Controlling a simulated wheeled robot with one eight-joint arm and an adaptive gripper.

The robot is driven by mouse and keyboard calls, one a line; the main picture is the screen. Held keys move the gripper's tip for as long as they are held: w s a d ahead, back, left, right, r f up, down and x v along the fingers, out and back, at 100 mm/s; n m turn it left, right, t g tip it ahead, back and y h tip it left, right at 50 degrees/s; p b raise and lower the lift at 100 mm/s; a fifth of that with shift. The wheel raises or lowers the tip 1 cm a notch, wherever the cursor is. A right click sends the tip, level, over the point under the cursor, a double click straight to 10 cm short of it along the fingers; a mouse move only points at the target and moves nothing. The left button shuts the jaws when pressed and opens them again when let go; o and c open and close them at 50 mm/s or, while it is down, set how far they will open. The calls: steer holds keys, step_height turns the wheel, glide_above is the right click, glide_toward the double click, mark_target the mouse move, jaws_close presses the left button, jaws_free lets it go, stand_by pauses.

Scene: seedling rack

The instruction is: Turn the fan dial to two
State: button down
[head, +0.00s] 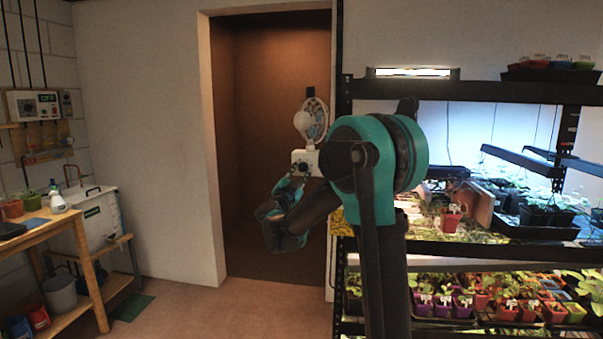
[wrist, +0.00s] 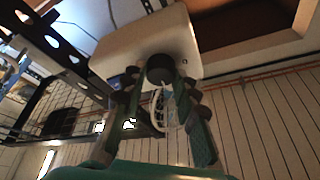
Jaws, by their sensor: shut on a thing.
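The fan (head: 314,115) has a round guarded head above a white base box (head: 305,158) in the head view, beside the rack's left post. In the wrist view the white base box (wrist: 145,42) fills the upper middle, tilted in the picture. The dark round fan dial (wrist: 160,67) stands out from its face. My gripper (wrist: 160,80) has its two fingers on either side of the dial, shut on it. In the head view my gripper (head: 298,180) is just below the base box, partly hidden by my arm. The dial's numbers and pointer are not readable.
The seedling rack (head: 480,91) stands at the right, with many potted plants on its shelves. A doorway (head: 262,130) opens behind the fan. A wooden bench (head: 70,222) with pots stands at the far left.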

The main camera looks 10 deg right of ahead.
steer(key=shift+a+r+m+g+h, duration=0.1)
steer(key=shift+m+g+h, duration=0.35)
steer(key=shift+m, duration=1)
steer(key=shift+m+g+h, duration=0.25)
steer(key=shift+m+g, duration=0.3)
steer(key=shift+m, duration=0.9)
steer(key=c, duration=1.2)
jaws_free()
steer(key=shift+o, duration=0.2)
steer(key=v, duration=1.2)
